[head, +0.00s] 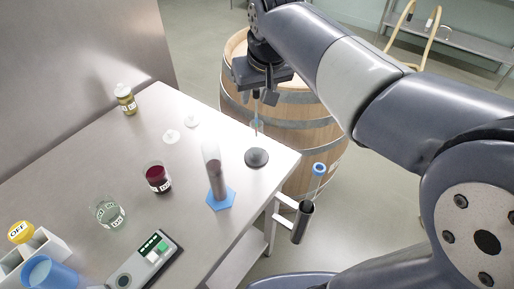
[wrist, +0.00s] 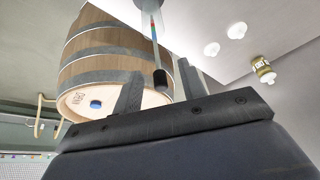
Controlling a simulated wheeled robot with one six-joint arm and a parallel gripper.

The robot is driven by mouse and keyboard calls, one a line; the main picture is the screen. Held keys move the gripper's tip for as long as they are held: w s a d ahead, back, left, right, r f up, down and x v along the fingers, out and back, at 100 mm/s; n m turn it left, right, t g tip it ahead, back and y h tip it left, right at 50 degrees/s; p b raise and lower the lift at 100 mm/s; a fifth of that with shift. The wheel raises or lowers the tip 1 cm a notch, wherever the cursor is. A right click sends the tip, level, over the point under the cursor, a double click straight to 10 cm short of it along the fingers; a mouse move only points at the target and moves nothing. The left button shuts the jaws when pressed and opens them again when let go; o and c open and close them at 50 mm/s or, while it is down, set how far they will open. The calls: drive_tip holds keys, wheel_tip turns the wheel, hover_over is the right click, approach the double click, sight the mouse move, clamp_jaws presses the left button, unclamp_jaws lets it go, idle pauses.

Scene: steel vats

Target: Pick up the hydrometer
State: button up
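The hydrometer (head: 257,112) looks to be the thin upright rod with a coloured scale, standing over a dark round base (head: 256,158) near the table's far right corner. In the wrist view the hydrometer (wrist: 154,27) shows its coloured strip and a black end between my fingers. My gripper (head: 258,96) is above the base, pointing down, with its fingers apart on either side of the rod's upper end. The wrist view shows my gripper (wrist: 160,82) open, with gaps beside the black end. The rod's top is partly hidden by my gripper in the head view.
A tall cylinder of dark liquid (head: 216,178) on a blue foot stands close by. A beaker of red liquid (head: 158,178), a clear beaker (head: 108,212) and a small jar (head: 126,100) are on the table (head: 80,165). A wooden barrel (head: 310,125) stands behind. A dark holder (head: 301,222) hangs at the table's right edge.

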hover_over(256, 127)
drive_tip(key=w, duration=0.1)
wheel_tip(256, 127, down, 4)
drive_tip(key=shift+a+f, duration=0.1)
drive_tip(key=shift+f, duration=0.15)
drive_tip(key=shift+c, duration=0.5)
drive_tip(key=c, duration=0.7)
